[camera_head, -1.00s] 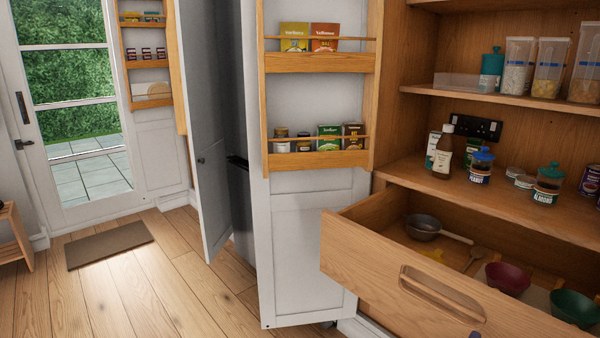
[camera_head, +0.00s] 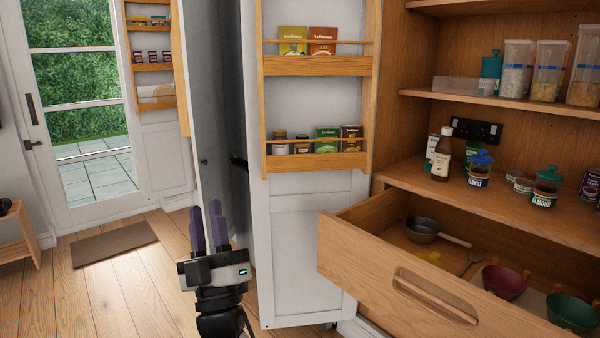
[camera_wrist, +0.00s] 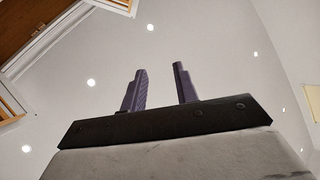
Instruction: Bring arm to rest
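My gripper (camera_head: 207,228) shows in the head view at the lower middle-left, in front of the white cabinet door. Its two purple fingers point up. In the wrist view the gripper (camera_wrist: 159,88) has its two fingers apart with nothing between them, and the white ceiling with small lights lies beyond. The gripper is open and empty. It stands to the left of the open drawer and apart from it, as far as I can tell.
The open wooden drawer (camera_head: 395,285) holds a pan (camera_head: 423,229), a red bowl (camera_head: 504,282) and a green bowl (camera_head: 573,313). The white door (camera_head: 308,235) with spice racks stands open. Jars and bottles fill the shelves at right. A mat (camera_head: 112,243) lies on the floor at left.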

